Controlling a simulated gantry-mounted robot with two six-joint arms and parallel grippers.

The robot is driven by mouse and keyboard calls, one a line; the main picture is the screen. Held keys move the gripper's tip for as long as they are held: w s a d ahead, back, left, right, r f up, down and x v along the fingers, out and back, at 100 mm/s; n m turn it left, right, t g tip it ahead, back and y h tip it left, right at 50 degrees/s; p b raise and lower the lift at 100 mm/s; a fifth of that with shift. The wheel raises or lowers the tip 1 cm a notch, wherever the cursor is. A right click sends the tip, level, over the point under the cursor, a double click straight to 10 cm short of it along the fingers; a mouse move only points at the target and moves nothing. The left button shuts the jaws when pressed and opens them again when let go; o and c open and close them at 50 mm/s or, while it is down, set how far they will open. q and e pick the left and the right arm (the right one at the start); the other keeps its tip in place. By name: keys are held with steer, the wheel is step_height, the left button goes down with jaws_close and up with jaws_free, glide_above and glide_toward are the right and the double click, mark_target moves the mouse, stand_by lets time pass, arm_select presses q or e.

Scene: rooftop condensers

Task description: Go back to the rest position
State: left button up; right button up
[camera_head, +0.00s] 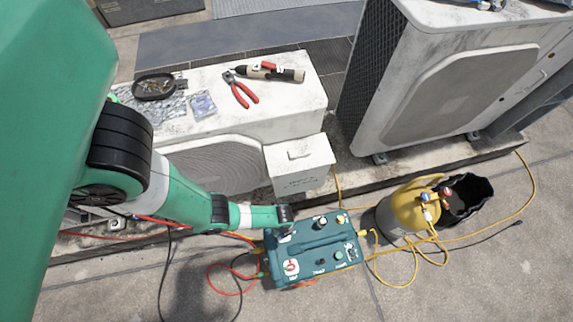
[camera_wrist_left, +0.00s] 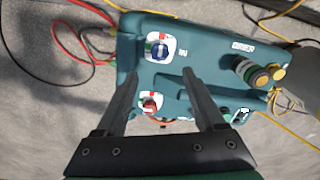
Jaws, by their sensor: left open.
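My left arm comes in from the left in the head view, and its gripper (camera_head: 285,216) is over the back left part of a teal machine (camera_head: 320,262). In the left wrist view my left gripper (camera_wrist_left: 159,75) is open, its two fingers apart with nothing held between them. The teal machine's top (camera_wrist_left: 205,58) lies beyond the fingers. A blue knob on a white plate (camera_wrist_left: 158,47) and a red knob (camera_wrist_left: 150,104) show between and beyond the fingers. I cannot tell whether the fingertips touch the machine. My right gripper is in neither view.
Red and black hoses (camera_head: 222,290) lie left of the machine. Yellow hoses (camera_head: 400,278) run to a grey and yellow cylinder (camera_head: 410,208) beside a black bucket (camera_head: 480,190). Pliers (camera_head: 241,92), a drill (camera_head: 270,72) and a dark tray (camera_head: 155,87) lie on the white condenser (camera_head: 302,112) behind.

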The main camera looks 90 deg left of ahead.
arm_select(q)
step_height(320, 180, up, 2)
steer(key=shift+p, duration=0.35)
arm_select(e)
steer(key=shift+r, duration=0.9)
